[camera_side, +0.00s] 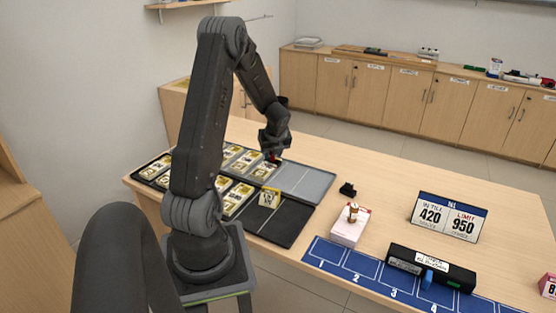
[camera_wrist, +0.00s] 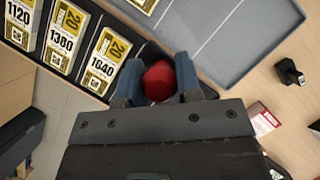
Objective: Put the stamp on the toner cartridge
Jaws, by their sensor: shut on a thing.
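A long black box with white labels and a blue part, apparently the toner cartridge (camera_side: 432,267), lies on the blue numbered mat, at the front right, well away from my gripper.
The tray (camera_side: 283,222) holds several yellow-and-white note bundles (camera_side: 240,195). A pale pink box (camera_side: 349,226) with a small brown-and-white thing (camera_side: 353,211) on top stands between tray and mat (camera_side: 320,254). A small black object (camera_side: 347,189) and an upright number sign (camera_side: 447,217) stand nearby.

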